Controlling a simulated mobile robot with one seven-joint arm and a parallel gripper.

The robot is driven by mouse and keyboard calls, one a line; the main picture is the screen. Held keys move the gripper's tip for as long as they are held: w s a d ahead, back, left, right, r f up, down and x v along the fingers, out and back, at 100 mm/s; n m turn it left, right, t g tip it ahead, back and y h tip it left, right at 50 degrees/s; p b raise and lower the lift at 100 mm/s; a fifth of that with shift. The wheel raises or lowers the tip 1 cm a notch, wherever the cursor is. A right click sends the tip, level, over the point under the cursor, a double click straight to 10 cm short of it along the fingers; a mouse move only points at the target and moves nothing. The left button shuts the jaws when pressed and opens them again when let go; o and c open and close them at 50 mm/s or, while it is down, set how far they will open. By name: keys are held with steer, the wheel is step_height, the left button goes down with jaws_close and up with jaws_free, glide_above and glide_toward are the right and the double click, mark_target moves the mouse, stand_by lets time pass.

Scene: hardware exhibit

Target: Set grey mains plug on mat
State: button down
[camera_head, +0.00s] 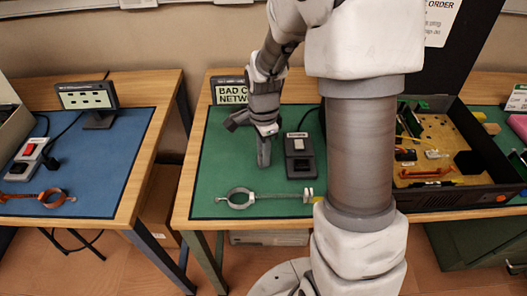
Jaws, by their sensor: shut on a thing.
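My gripper (263,150) points down over the green mat (225,180) on the middle table. It is shut on a small grey thing, which looks like the grey mains plug (268,130); the fingers hide most of it. I cannot tell whether the plug or the fingertips touch the mat. Just right of the gripper, a dark socket unit (299,155) with a pale switch lies on the mat.
A ring-ended tool (240,198) lies along the mat's front. An open case (450,165) of parts is at right, partly behind my arm. A sign (231,92) stands behind. The mat's left side is clear. The left table has a blue mat (105,165).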

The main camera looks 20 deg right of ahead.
steer(key=shift+f, duration=0.2)
steer(key=c, duration=0.7)
jaws_free()
steer(key=shift+r, duration=0.2)
step_height(320, 180, up, 11)
steer(key=p, duration=0.3)
steer(key=shift+s+a+r+n+t, duration=0.25)
steer(key=shift+s+r+n+t, duration=0.7)
steer(key=shift+s+r+n, duration=1.55)
steer(key=shift+s+a+r+n+t, duration=0.25)
steer(key=shift+s+r+n+t, duration=0.65)
steer(key=shift+s+r+n, duration=1.55)
steer(key=shift+s+a+r+n+t, duration=0.25)
steer(key=shift+s+r+n+t, duration=0.9)
steer(key=shift+s+n, duration=2.4)
steer(key=shift+s+r, duration=0.1)
steer(key=shift+r, duration=0.1)
